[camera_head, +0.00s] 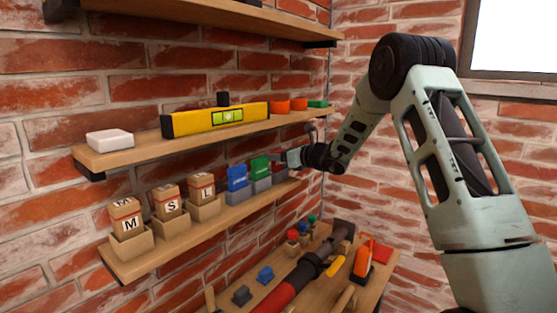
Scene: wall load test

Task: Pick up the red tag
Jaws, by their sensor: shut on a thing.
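My gripper (284,157) reaches in from the right to the far right end of the middle shelf. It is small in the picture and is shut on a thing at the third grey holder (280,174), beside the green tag. I cannot make out the red tag itself; the jaws and wrist cover that spot, and what they hold appears to be that tag. A blue tag (237,178) and a green tag (260,167) stand upright in grey holders to the left of my gripper.
Wooden blocks marked M, S and L (168,200) stand in holders on the middle shelf (150,260). The upper shelf (130,158) above my gripper holds a yellow level (215,118), a white block (110,140) and small orange and green pieces. Tools crowd the bench below.

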